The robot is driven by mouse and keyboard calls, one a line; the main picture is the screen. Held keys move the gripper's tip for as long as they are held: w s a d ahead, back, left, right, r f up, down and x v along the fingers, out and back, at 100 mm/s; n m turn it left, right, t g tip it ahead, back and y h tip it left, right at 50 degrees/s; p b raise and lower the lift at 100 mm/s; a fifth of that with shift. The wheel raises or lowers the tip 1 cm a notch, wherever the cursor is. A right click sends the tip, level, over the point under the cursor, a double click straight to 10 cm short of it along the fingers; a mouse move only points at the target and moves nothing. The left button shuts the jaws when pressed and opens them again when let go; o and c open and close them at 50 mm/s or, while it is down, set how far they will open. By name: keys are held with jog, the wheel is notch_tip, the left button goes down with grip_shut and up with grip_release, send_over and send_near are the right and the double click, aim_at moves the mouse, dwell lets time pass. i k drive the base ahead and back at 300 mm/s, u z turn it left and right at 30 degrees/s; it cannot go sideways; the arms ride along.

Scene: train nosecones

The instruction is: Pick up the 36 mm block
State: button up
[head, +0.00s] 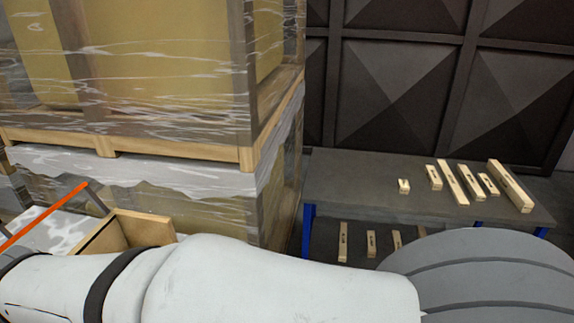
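Several pale wooden blocks of different lengths lie on a dark grey table at the right in the head view. From left to right, these include a very small block (403,186), a short block (433,177), a long thin block (453,182), another long block (472,182), a short block (488,184) and a large thick block (510,186). Dark marks show on some of them, too small to read, so I cannot tell which is the 36 mm block. My gripper is out of view; only my white and grey arm crosses the bottom of the picture.
The table (345,190) has blue legs and bare room at its left. More wooden pieces (343,241) show below the tabletop, partly hidden by my arm. Wrapped pallets (200,155) stand tall at the left. An open wooden box (140,228) and an orange bar (45,214) are at lower left.

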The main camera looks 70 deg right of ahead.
aim_at(403, 185)
jog(key=z, duration=5.9)
jog(key=i, duration=1.15)
jog(key=u, duration=0.3)
